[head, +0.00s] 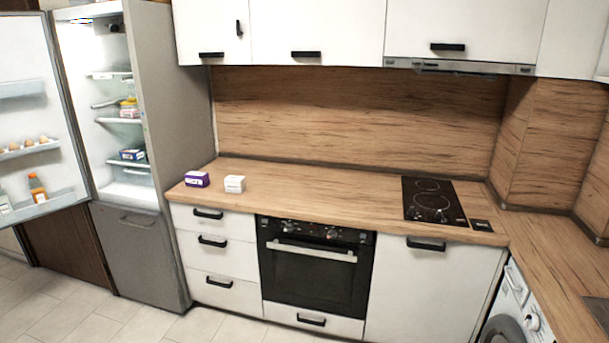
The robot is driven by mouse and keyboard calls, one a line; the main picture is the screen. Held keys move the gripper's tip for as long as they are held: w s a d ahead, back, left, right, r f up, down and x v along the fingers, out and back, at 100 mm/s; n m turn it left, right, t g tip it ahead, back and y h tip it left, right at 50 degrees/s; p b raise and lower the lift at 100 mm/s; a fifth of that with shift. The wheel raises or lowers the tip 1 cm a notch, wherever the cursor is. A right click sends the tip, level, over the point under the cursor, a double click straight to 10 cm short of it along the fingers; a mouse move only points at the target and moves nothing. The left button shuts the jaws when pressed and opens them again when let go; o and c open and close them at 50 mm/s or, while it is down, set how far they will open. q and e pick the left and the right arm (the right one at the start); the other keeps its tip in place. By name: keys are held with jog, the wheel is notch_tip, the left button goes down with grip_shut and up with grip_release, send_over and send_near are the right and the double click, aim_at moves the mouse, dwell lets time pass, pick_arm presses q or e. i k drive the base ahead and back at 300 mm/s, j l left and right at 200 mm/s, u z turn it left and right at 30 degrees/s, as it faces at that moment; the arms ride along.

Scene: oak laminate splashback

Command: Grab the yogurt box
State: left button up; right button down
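Two small boxes stand close together on the left end of the wooden counter (330,205). One is a purple and white box (197,179); the other is a white box (234,184) just to its right. A dark blue box (131,154) sits on a shelf inside the open fridge (125,185). The labels are too small to read, so I cannot tell which of these is the yogurt box. Neither of my grippers is in view.
The fridge door (35,110) stands open at the left, with eggs (28,144) and bottles on its racks. A black hob (433,201) is set in the counter at the right, and an oven (315,265) is below. The counter's middle and the tiled floor in front are clear.

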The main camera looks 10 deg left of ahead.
aim_at(233, 184)
jog(key=i+u, duration=0.35)
jog(key=i, duration=0.25)
jog(key=i+u, duration=0.35)
jog(key=i, duration=0.2)
jog(key=i+j, duration=0.2)
jog(key=i, duration=0.2)
jog(key=i+j, duration=0.2)
jog(key=i, duration=0.2)
jog(key=i+j, duration=0.25)
jog(key=i, duration=0.15)
jog(key=i+j, duration=0.2)
jog(key=i, duration=0.2)
jog(key=u, duration=0.05)
